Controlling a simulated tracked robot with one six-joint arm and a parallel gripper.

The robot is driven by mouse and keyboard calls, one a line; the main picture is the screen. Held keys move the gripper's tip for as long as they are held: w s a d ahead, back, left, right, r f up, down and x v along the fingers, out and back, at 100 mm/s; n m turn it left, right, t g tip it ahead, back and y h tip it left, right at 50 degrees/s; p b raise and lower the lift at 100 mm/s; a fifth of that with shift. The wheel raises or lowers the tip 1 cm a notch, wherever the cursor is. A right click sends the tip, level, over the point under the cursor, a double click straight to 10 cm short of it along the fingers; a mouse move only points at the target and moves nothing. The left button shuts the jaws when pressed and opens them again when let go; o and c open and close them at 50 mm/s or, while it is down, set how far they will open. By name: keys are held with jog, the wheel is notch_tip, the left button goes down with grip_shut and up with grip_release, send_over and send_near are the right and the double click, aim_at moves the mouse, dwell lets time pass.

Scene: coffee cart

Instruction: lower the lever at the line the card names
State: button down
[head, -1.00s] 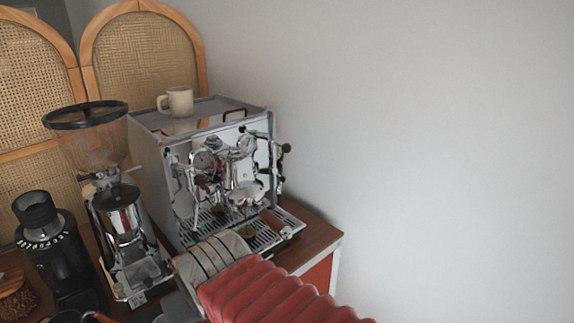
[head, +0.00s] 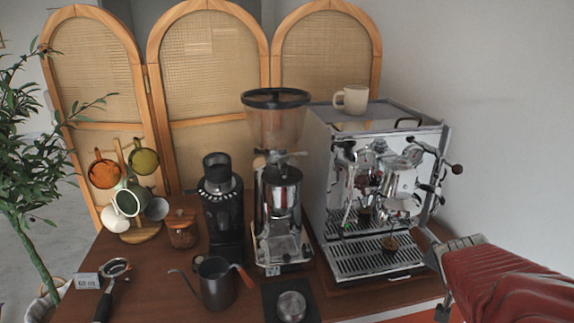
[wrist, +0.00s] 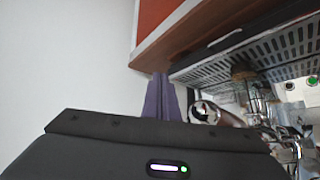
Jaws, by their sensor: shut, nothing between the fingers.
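A small white card (head: 87,281) with dark print lies at the left of the cart; I cannot read its print surely. The chrome espresso machine (head: 345,200) stands at the right. A lever with a dark round knob (head: 457,169) sticks out at its right side, with another dark-tipped part (head: 427,188) near it. My gripper's purple fingers (wrist: 162,90) are together and empty in the wrist view, below the counter edge in that picture. A chrome rounded end (wrist: 207,112) shows just right of them. The fingers are not clear in the head view.
A cream mug (head: 351,99) sits on the machine. Left of it stand a grinder (head: 279,190), a black grinder (head: 222,205), a dark pitcher (head: 214,285) and a mug tree (head: 141,236). The drip tray (head: 370,260) juts forward. The wall right of the machine is bare.

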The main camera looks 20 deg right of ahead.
aim_at(435, 188)
jog(key=w+d+r+m+t+h, duration=0.1)
jog(key=w+d+r+m+t, duration=0.15)
jog(key=r, duration=0.25)
jog(key=w+d+r+m+t+h, duration=0.1)
jog(key=w+d+r+m+t, duration=0.15)
jog(key=r, duration=0.35)
jog(key=w+a+r+m+t+y, duration=0.2)
jog(key=a+r+m+t+y, duration=0.1)
jog(key=r, duration=0.4)
jog(key=shift+w+a+t+y, duration=0.4)
jog(key=shift+a+t+y, duration=0.15)
jog(key=shift+t+y, duration=0.4)
jog(key=x, duration=0.7)
jog(key=shift+w+d, duration=0.1)
jog(key=shift+w, duration=0.1)
dwell(4.3)
